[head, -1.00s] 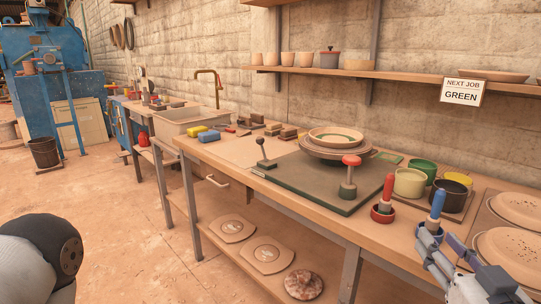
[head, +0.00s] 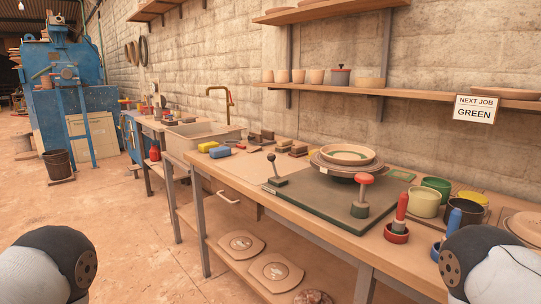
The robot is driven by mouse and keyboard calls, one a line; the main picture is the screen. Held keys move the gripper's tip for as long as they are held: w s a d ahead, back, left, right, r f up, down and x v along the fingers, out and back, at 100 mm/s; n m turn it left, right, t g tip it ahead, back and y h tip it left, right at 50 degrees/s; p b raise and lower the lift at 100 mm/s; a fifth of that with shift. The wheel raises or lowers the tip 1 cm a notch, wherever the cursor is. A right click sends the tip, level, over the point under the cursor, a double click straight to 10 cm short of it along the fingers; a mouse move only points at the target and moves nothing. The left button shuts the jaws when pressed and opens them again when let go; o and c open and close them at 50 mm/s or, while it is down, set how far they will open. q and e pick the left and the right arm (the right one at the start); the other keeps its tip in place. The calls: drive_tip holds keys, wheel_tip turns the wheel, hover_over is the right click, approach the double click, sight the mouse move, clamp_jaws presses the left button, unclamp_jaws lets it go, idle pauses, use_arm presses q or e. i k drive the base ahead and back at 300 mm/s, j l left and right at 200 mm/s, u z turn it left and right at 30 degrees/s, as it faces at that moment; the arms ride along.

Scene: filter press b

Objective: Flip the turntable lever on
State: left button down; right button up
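The turntable (head: 343,168) stands on a dark green base plate (head: 318,203) on the workbench, with a bowl with a green ring (head: 347,154) on its wheel. A black-knobbed lever (head: 274,171) rises from the plate's left corner and leans a little to the left. A red mushroom-shaped knob (head: 364,179) stands on a post at the plate's right front. Only rounded links of my arms show, at the lower left and lower right. Both grippers are out of view, and nothing is seen touching the lever.
Red-handled (head: 401,207) and blue-handled (head: 454,220) tools stand in holders right of the plate, near a cream cup (head: 423,203) and a green cup (head: 436,186). A sink (head: 205,137) is farther left.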

sight(272, 157)
drive_tip(key=i+j, duration=0.1)
drive_tip(key=i, duration=0.45)
drive_tip(key=i+j+z, duration=0.15)
drive_tip(key=i, duration=0.45)
